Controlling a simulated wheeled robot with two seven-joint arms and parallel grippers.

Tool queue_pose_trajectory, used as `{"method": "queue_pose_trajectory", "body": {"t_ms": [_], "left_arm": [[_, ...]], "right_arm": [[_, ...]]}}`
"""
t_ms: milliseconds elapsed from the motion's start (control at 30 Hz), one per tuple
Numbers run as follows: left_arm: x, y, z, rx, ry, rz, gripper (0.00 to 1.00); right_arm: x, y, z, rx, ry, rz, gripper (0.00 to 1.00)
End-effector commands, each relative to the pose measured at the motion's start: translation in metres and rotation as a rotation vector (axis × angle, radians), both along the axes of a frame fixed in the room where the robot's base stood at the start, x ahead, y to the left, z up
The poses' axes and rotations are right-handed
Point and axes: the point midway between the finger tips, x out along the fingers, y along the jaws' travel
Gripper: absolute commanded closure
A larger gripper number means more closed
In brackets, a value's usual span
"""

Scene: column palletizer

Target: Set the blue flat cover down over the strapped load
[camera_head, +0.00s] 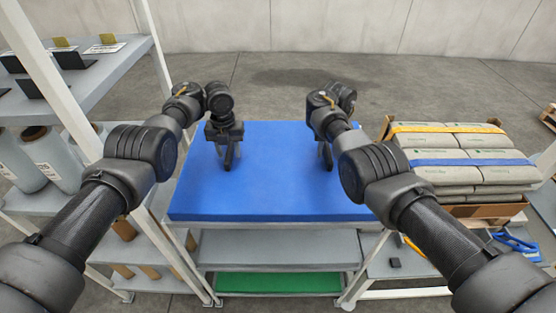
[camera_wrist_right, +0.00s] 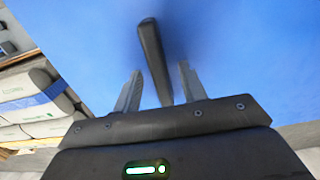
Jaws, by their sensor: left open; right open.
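The blue flat cover (camera_head: 272,185) lies flat on the top of a rack in front of me. It also fills much of the right wrist view (camera_wrist_right: 235,60). My left gripper (camera_head: 229,158) is open over the cover's left part. My right gripper (camera_head: 326,158) is open over its right part. In the right wrist view a dark upright handle (camera_wrist_right: 154,60) on the cover shows between the two spread fingers. The strapped load (camera_head: 468,175), stacked grey bags with a yellow and a blue strap, stands to the right, partly behind my right arm; it also shows in the right wrist view (camera_wrist_right: 32,108).
A shelf unit (camera_head: 100,85) with black and yellow items stands at the left, with grey rolls (camera_head: 32,155) below. A green sheet (camera_head: 278,283) lies on a lower shelf. A blue tool (camera_head: 516,243) lies low at the right. The floor behind is clear.

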Motion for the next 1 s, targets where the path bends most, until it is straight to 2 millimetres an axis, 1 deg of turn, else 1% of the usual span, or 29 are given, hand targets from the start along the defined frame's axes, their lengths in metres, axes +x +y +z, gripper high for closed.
{"method": "queue_pose_trajectory", "body": {"t_ms": [167, 433, 467, 767, 800, 1000], "left_arm": [[-0.0001, 0.0003, -0.0087, 0.001, 0.0, 0.0, 0.58], [0.0001, 0.0002, -0.0093, 0.0, -0.001, 0.0, 0.58], [0.0001, 0.0002, -0.0093, 0.0, -0.001, 0.0, 0.59], [0.0001, 0.0002, -0.0091, 0.0, -0.001, 0.001, 0.99], [0.0001, 0.0002, -0.0091, 0.0, -0.001, 0.001, 1.0], [0.0001, 0.0002, -0.009, 0.0, -0.001, 0.001, 1.0]], "right_arm": [[0.0002, 0.0004, -0.0082, 0.001, -0.002, 0.0, 0.58], [0.0002, 0.0003, -0.0092, 0.001, -0.001, 0.0, 0.58], [0.0002, 0.0003, -0.0092, 0.001, -0.001, 0.0, 0.59], [0.0002, 0.0001, -0.009, 0.001, -0.001, 0.0, 0.99], [0.0002, 0.0001, -0.009, 0.001, -0.001, 0.0, 1.0], [0.0002, 0.0001, -0.0089, 0.001, -0.001, 0.0, 1.0]]}}
